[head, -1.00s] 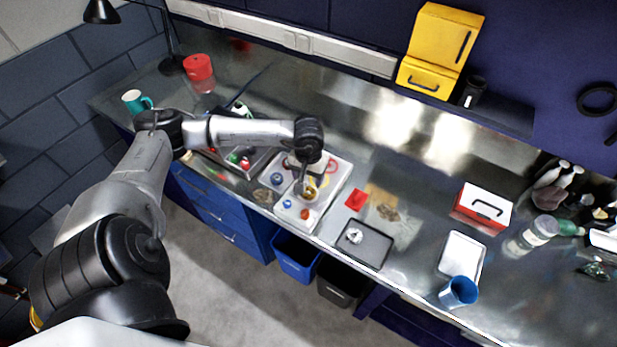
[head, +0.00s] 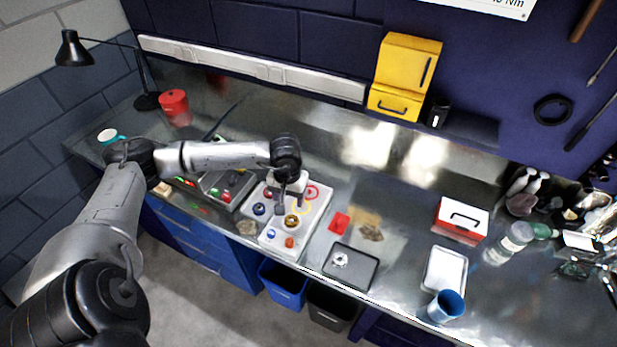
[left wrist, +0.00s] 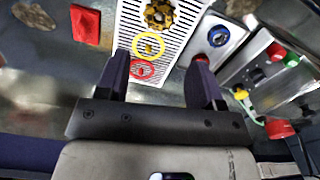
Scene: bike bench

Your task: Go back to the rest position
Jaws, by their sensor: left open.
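My left gripper (head: 281,207) is above the white tray (head: 268,243) on the bench. In the left wrist view the left gripper (left wrist: 161,70) has its fingers apart, with nothing between them. A gold knobbed part (head: 291,222) lies on the tray, just beyond the fingers; it also shows in the wrist view (left wrist: 159,14). A yellow ring mark (left wrist: 136,47) and a red ring mark (left wrist: 133,70) show on the slotted tray surface. A blue round part (head: 259,209) sits at the tray's left. My right gripper is in neither view.
A red square (head: 339,222), a dark tray (head: 361,275), a blue cup (head: 446,306) and a red-and-white box (head: 461,220) stand to the right. A lamp (head: 75,50) is back left.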

